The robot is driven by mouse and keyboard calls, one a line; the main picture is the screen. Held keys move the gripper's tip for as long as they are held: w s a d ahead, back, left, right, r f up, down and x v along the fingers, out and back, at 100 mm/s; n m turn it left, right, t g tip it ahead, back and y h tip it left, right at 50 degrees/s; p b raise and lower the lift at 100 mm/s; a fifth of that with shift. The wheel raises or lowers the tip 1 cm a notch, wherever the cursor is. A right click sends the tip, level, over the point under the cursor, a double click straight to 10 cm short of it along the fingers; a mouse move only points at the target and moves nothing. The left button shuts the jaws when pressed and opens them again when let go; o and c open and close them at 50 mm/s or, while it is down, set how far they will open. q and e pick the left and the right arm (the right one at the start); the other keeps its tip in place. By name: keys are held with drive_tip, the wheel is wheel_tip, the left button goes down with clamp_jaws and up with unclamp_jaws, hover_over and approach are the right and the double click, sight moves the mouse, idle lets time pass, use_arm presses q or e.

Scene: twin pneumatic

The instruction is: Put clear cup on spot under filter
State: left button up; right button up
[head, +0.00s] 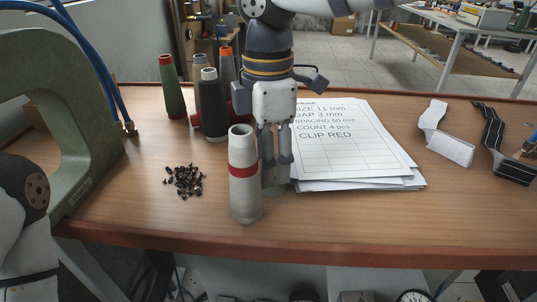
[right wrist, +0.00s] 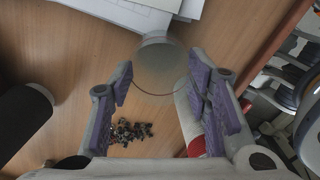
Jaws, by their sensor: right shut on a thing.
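The clear cup (head: 274,180) is faint and see-through, behind and right of the pale cone with a red band. My right gripper (head: 276,158) points down from above and is shut on it. In the right wrist view the cup (right wrist: 160,68) lies between the two purple-padded fingers (right wrist: 160,82), its thin rim showing. I cannot tell whether its base touches the table. No filter or marked spot can be made out. My left arm shows at the left edge, but its gripper is out of view.
The pale cone (head: 243,180) stands close to the cup. Black screws (head: 184,181) lie left. Papers (head: 350,145) lie right. A green frame (head: 100,110) fills the left. Green (head: 172,90) and dark (head: 211,105) cones stand behind. The front right table is clear.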

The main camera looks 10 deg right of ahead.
drive_tip(key=o, duration=1.2)
